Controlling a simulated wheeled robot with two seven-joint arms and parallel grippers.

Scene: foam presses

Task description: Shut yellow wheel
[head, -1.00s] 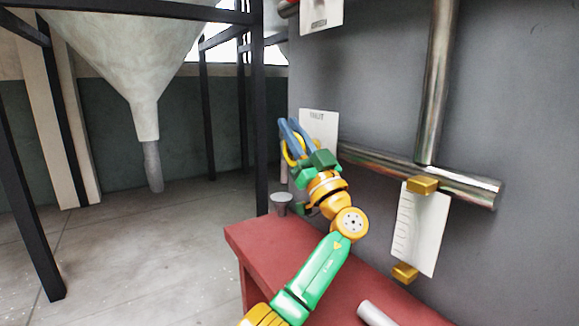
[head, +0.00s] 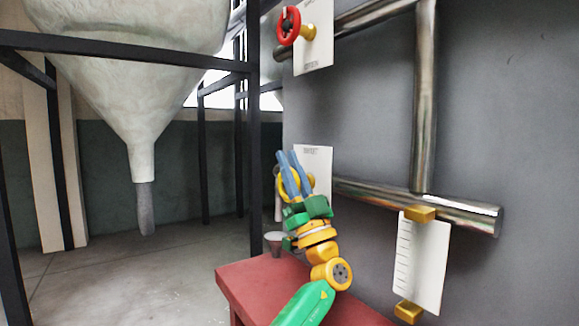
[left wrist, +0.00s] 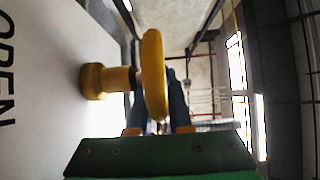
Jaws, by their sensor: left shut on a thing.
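The yellow wheel (head: 281,188) is on the wall beside a white label sheet (head: 318,157), partly hidden by my left gripper. In the left wrist view the wheel (left wrist: 153,65) is seen edge-on, with its yellow hub (left wrist: 108,80) running to a white plate marked OPEN. My left gripper (head: 287,155) has its blue fingers on both sides of the wheel's rim and is shut on it. The fingers also show in the left wrist view (left wrist: 158,100). My right gripper is in no view.
A red wheel (head: 289,26) sits on a pipe above. A steel pipe (head: 420,200) and a scale plate (head: 420,262) with yellow fittings are to the right. A red table (head: 262,287) is below, a grey cup-like piece (head: 274,240) near its far edge. Open floor lies left.

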